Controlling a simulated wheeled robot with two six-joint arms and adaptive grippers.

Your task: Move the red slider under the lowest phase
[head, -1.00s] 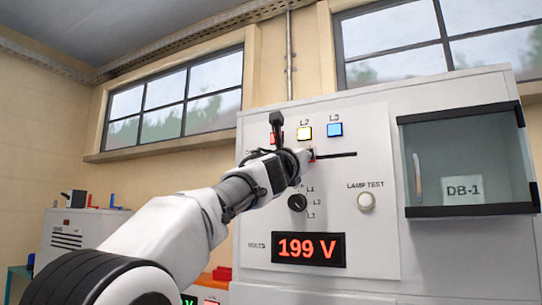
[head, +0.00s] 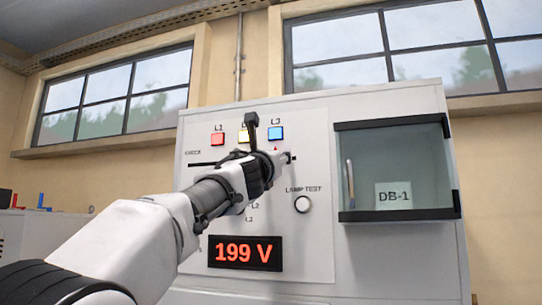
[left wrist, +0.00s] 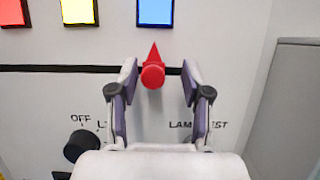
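The red slider (left wrist: 153,74) with its pointed tip sits in the black slot (left wrist: 50,68), directly below the blue lamp (left wrist: 155,11). In the head view the blue lamp, marked L3 (head: 276,133), is right of the red L1 lamp (head: 217,139) and the yellow lamp (head: 243,136). Only the slider's red tip (head: 276,150) shows there. My left gripper (left wrist: 153,76) is open, one finger on each side of the slider, with gaps visible. In the head view the left gripper (head: 283,158) is at the panel. My right gripper is not in view.
The red display (head: 245,252) reads 199 V. A lamp test button (head: 302,204) is below right of the gripper. A dark selector knob (left wrist: 83,147) is below left in the wrist view. A glass-fronted DB-1 box (head: 395,168) stands out at the right.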

